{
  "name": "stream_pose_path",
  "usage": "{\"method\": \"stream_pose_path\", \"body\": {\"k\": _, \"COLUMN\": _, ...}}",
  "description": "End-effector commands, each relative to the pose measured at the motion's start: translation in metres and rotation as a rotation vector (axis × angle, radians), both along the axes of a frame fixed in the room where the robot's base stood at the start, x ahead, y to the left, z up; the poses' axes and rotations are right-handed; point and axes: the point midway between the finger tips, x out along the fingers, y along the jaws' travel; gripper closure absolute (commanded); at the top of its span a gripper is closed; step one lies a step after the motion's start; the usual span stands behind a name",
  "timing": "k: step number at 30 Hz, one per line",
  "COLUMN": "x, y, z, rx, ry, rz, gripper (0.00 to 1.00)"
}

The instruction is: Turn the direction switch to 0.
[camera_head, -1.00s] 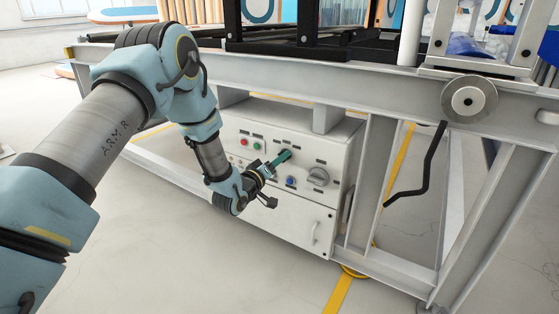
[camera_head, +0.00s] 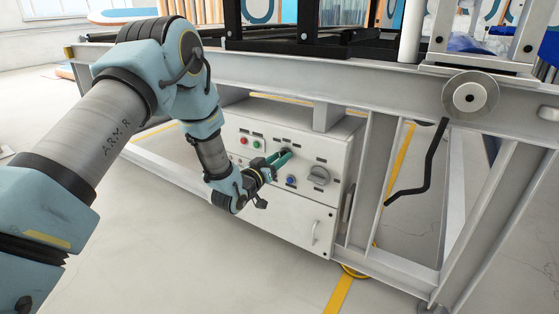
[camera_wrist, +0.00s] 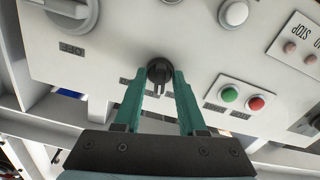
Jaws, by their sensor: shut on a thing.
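The direction switch, a small black rotary knob (camera_wrist: 159,73), sits on the white control panel (camera_head: 315,150). In the wrist view a pale mark shows on the knob, and the view of the panel is upside down. My gripper (camera_head: 286,153) reaches the panel from the left, and its green fingers (camera_wrist: 162,78) lie on either side of the knob, shut on it. In the head view the fingers largely hide the knob. The small labels around it are too small to read.
A green button (camera_wrist: 229,94) and a red button (camera_wrist: 256,103) lie beside the knob. A blue button (camera_head: 291,181) and a larger grey rotary switch (camera_head: 318,176) are also on the panel. A steel frame beam (camera_head: 330,75) runs above the box.

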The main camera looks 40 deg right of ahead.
Motion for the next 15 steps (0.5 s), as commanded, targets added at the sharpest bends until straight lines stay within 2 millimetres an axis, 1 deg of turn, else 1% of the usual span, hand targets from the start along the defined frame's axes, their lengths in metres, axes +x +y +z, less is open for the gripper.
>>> {"method": "stream_pose_path", "body": {"k": 7, "x": 0.0005, "y": 0.0003, "z": -0.0003, "rx": 0.037, "ry": -0.144, "rz": 0.001, "gripper": 1.0}}
{"method": "stream_pose_path", "body": {"k": 15, "x": 0.0002, "y": 0.0002, "z": 0.0002, "rx": 0.057, "ry": -0.221, "rz": 0.001, "gripper": 1.0}}
